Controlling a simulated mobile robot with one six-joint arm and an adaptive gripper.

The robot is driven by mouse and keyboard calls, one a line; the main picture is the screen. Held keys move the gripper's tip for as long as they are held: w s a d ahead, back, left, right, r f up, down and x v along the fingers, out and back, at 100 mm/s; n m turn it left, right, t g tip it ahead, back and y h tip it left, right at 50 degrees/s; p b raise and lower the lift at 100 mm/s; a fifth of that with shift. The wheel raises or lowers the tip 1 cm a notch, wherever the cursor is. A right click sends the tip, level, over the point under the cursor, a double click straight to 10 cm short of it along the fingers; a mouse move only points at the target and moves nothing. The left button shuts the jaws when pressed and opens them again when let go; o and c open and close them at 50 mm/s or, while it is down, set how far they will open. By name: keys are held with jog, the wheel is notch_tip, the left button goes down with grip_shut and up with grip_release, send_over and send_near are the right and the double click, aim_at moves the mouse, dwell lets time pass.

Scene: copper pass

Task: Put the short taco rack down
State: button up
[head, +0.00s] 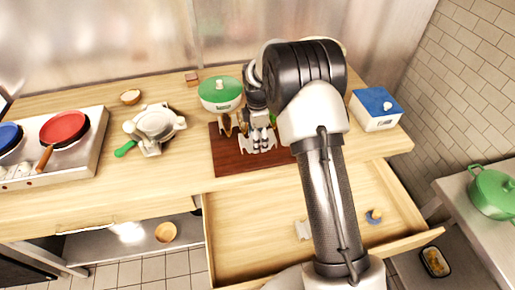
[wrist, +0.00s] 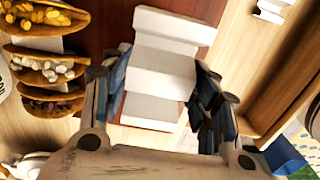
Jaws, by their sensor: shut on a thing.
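The short taco rack (wrist: 165,65) is a white, zigzag-folded piece, empty. In the wrist view my gripper (wrist: 162,78) is shut on it, one finger at each side. The rack also shows in the head view (head: 258,144), over the dark red-brown board (head: 226,158) on the counter. I cannot tell whether its underside touches the board. Several filled tacos (wrist: 45,45) stand in a row just left of the rack, and they show in the head view (head: 226,126); whatever holds them is mostly hidden.
A green-lidded pot (head: 220,90) stands behind the board. A white waffle-iron-like appliance (head: 158,122) is to the left, a blue-topped box (head: 376,108) to the right. An open drawer (head: 250,235) below the counter holds a small white piece (head: 303,229). The board's front-left part is bare.

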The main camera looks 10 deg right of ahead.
jog(key=shift+f+b, duration=0.4)
jog(key=shift+f, duration=1.85)
jog(key=shift+f, duration=0.15)
jog(key=o, duration=1.1)
